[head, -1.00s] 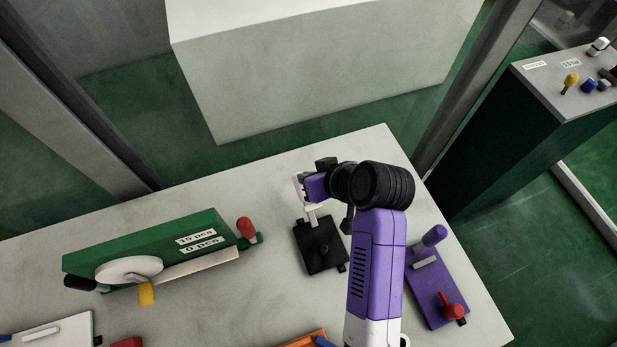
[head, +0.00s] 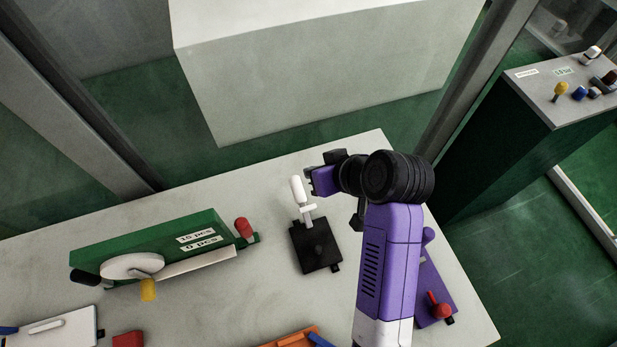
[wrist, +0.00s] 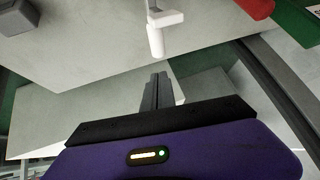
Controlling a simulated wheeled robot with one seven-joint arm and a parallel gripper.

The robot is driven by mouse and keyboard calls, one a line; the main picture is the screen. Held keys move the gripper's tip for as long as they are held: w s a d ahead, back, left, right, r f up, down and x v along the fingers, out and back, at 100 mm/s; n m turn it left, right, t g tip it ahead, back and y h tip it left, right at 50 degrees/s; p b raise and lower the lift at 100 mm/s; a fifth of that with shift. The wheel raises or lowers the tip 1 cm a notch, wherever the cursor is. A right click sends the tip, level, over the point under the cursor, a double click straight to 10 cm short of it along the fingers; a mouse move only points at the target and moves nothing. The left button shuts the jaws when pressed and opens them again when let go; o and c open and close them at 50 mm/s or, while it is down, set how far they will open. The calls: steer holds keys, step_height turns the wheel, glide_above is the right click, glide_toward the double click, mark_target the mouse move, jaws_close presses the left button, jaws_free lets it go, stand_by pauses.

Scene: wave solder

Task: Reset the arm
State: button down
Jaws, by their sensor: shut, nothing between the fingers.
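My gripper (head: 309,183) is at the end of my purple and black arm, over the back right of the table. Its fingers (wrist: 156,93) are together and empty in the wrist view. A black plate with an upright white handle (head: 298,190) stands just left of my gripper in the head view. The white handle also shows in the wrist view (wrist: 157,38), ahead of the fingers and apart from them.
A green fixture (head: 150,245) with a white disc and red, yellow and black knobs is at left. A purple plate (head: 432,285) with a red handle is partly behind my arm. An orange object (head: 288,338) lies at the front. Bare table (head: 225,305) lies between.

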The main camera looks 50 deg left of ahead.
step_height(320, 180, up, 6)
steer(key=d, duration=0.2)
steer(key=shift+w+d+b, duration=0.35)
steer(key=shift+w+d, duration=0.05)
steer(key=shift+w, duration=0.05)
steer(key=shift+r, duration=0.1)
